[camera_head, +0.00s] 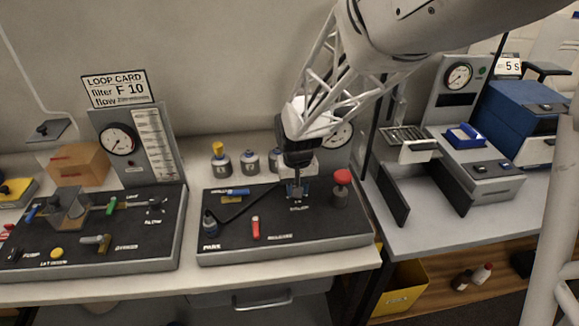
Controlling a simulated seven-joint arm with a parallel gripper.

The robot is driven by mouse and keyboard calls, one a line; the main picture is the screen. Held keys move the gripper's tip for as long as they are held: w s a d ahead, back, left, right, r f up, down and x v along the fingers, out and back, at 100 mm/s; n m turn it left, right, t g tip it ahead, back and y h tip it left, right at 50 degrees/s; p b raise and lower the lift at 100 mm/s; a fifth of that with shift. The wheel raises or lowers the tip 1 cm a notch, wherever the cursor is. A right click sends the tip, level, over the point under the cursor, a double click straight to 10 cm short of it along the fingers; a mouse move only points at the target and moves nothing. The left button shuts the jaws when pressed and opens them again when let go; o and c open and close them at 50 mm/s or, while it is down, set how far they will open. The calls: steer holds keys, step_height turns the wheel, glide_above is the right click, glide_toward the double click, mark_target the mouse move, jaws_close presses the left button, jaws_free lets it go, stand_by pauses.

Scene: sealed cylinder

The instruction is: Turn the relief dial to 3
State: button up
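My gripper (296,188) points down over the middle black-topped panel (330,238), at a small blue part (308,190) behind a white label too small to read surely. That part may be the relief dial, but the gripper covers most of it and no dial numbers can be read. I cannot tell whether the fingers touch it, or whether they are open or shut. A round gauge (341,134) behind the panel is partly hidden by my arm.
A red-topped knob (342,175) stands close right of my gripper. Several canisters (248,163) stand behind.

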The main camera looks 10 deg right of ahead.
steer(key=n, duration=0.5)
steer(key=shift+n, duration=0.3)
steer(key=n, duration=0.4)
steer(key=shift+n, duration=0.4)
steer(key=o, duration=0.9)
steer(key=shift+r, duration=3.9)
